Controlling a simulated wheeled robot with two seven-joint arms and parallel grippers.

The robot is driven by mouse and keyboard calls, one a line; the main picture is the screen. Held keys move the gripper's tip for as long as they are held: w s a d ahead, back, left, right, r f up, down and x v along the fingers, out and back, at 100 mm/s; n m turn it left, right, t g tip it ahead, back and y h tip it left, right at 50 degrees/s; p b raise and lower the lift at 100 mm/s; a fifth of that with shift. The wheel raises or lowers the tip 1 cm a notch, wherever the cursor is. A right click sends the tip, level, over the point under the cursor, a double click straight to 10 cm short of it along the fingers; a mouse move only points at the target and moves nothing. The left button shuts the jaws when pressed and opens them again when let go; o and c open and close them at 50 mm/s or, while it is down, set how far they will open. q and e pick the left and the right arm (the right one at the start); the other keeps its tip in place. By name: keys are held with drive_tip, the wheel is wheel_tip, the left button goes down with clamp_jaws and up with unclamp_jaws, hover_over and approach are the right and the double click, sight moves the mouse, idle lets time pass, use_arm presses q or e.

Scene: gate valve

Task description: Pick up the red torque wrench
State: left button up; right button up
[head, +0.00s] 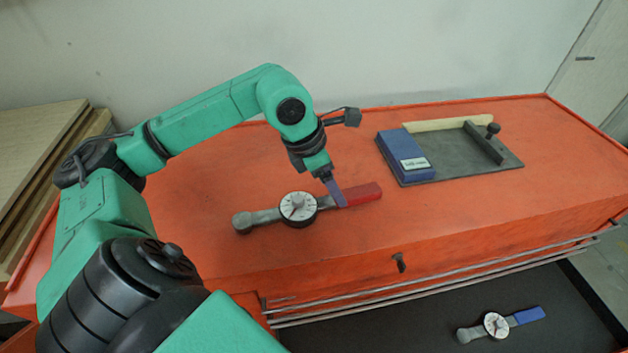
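The red torque wrench lies on the orange cabinet top (450,225), with a red handle (362,194), a round white dial (298,207) and a grey head at its left end. My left gripper (338,195) points down at the wrench, where the grey shaft meets the red handle. Its fingers overlap the shaft in the picture. Whether they are closed on it cannot be told from this angle. My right gripper is not in view.
A second torque wrench with a blue handle (529,315) lies in the open dark drawer (400,330) below. A grey tray (455,168) holding a blue box (405,157) sits at the back right. Wooden boards (40,150) are stacked at the left.

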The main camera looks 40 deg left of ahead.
use_arm(q)
drive_tip(key=p+x, duration=0.1)
drive_tip(key=x, duration=0.1)
drive_tip(key=shift+d+f, duration=0.2)
drive_tip(key=shift+f, duration=0.5)
clamp_jaws()
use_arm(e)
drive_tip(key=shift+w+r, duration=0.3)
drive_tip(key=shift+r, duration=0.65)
use_arm(q)
drive_tip(key=shift+w+r, duration=0.1)
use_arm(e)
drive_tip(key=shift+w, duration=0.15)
